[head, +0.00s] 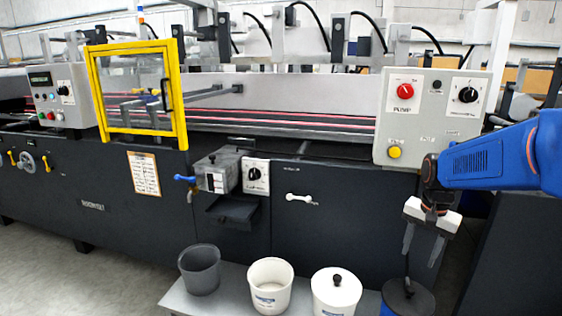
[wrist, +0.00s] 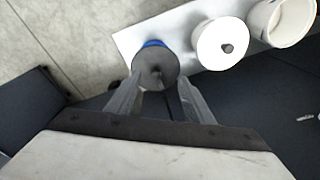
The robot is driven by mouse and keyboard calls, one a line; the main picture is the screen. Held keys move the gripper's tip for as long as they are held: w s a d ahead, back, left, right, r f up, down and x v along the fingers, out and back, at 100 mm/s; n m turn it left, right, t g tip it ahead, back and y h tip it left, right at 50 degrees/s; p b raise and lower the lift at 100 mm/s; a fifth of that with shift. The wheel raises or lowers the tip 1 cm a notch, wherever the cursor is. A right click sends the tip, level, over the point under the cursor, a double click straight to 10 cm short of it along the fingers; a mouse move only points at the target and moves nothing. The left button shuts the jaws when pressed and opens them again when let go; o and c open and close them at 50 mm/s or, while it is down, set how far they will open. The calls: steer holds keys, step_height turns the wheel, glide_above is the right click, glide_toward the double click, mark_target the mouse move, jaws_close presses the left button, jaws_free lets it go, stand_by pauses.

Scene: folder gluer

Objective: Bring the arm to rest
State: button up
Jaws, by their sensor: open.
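My gripper (head: 424,246) hangs at the right in the head view, at the end of my blue arm. It points down with its two grey fingers apart and nothing visible between them. It is in front of the machine's dark lower panels. Below it is a blue container with a dark knobbed lid (head: 408,298). In the wrist view my gripper (wrist: 158,92) shows its spread fingers, and the dark lid (wrist: 156,66) appears beyond and between the tips. I cannot tell the exact gap between tips and lid.
A grey bench (head: 232,299) holds a grey bucket (head: 200,270), an open white bucket (head: 270,287) and a white lidded bucket (head: 336,294). A control box (head: 432,120) is close above my gripper. A yellow-framed guard (head: 137,93) stands at left. Floor at left is clear.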

steer(key=s+a+n+t, duration=0.1)
steer(key=s+a+n, duration=0.3)
steer(key=s, duration=0.7)
steer(key=s+a+r+n+t, duration=0.1)
steer(key=s+a+n, duration=0.4)
steer(key=s, duration=0.7)
steer(key=shift+a+r+t, duration=0.3)
steer(key=shift+a+t, duration=0.15)
steer(key=shift+t, duration=0.35)
